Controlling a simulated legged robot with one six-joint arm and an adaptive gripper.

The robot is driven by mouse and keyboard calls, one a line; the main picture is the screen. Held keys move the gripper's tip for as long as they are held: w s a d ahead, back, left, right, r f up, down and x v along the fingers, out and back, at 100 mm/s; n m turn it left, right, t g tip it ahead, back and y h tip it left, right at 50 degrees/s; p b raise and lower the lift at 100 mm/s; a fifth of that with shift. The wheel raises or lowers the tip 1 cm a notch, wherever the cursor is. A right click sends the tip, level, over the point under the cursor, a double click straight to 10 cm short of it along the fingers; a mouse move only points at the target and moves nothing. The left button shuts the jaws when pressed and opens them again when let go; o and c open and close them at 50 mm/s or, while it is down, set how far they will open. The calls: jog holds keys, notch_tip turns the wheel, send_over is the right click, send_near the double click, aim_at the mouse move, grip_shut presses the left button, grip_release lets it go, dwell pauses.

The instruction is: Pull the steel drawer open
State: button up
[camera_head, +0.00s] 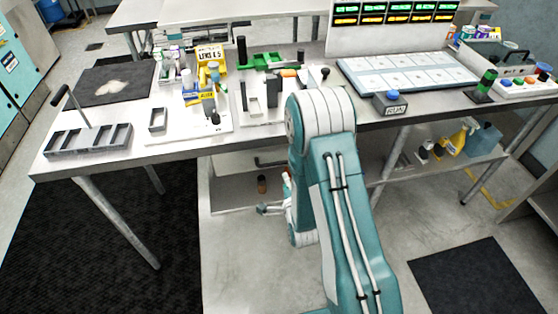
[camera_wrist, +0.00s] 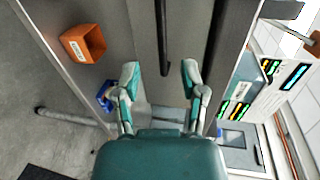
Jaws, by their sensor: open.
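The steel drawer (camera_head: 230,163) sits under the bench top, left of my arm in the head view, partly hidden by the arm. Its dark bar handle (camera_head: 268,163) shows on its front. In the wrist view the grey drawer front (camera_wrist: 145,45) fills the upper middle, and the handle (camera_wrist: 165,40) runs from the top edge down toward the space between my fingers. My gripper (camera_wrist: 160,78) is open and empty, with one finger on each side of the handle's line and apart from it.
The bench top (camera_head: 180,145) carries trays, fixtures and a blue-topped button box (camera_head: 390,104). An orange bin (camera_wrist: 84,44) and a blue object (camera_wrist: 105,95) lie left of my fingers in the wrist view. Bench legs (camera_head: 118,222) flank the floor space.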

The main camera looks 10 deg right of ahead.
aim_at(279, 163)
jog(key=x, duration=1)
jog(key=shift+w, duration=0.3)
grip_shut()
